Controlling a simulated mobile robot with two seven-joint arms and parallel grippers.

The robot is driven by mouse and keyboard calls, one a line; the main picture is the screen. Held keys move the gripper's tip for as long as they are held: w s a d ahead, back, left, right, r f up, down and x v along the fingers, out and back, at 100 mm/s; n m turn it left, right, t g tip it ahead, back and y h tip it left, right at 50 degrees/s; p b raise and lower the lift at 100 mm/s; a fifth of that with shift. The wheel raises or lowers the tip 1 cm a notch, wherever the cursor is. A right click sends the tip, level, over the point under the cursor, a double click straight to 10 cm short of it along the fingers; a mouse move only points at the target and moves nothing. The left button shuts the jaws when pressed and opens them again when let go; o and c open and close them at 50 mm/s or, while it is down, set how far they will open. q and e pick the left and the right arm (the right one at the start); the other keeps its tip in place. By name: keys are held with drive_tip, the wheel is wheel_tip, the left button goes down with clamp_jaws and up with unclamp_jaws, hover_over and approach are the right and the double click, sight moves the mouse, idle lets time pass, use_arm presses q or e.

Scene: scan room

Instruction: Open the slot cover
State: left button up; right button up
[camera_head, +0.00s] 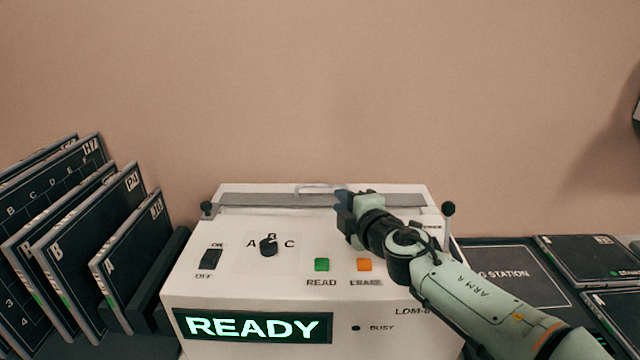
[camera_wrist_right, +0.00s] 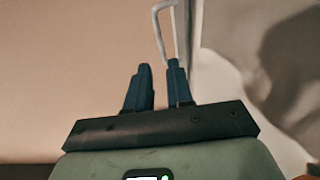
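The slot cover (camera_head: 265,200) is a long grey strip along the back of the white machine's top, and it looks closed. Its thin pale handle (camera_head: 312,188) stands at the middle of the strip. My right gripper (camera_head: 342,208) is over the cover, just right of the handle. In the right wrist view its two dark fingers (camera_wrist_right: 159,68) are apart with nothing visible between them. The handle (camera_wrist_right: 157,25) shows there just beyond the fingertips, nearer the right finger. Whether it touches that finger I cannot tell. My left gripper is out of view.
The machine (camera_head: 210,285) has a lit READY display, a switch, a knob, green and orange buttons. Dark plates (camera_head: 125,250) stand in a rack at left. Flat dark panels (camera_head: 590,260) lie at right.

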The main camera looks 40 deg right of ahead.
sight(323, 187)
drive_tip(key=x, duration=0.4)
drive_tip(key=shift+f, duration=0.15)
drive_tip(key=p+x, duration=0.1)
drive_tip(key=x, duration=0.5)
drive_tip(key=shift+d, duration=0.1)
drive_tip(key=shift+w+d, duration=0.2)
drive_tip(key=shift+w, duration=0.55)
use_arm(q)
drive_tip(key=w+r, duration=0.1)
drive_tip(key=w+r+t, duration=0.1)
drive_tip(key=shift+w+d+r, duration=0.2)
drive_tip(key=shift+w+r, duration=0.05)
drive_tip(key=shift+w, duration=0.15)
use_arm(e)
clamp_jaws()
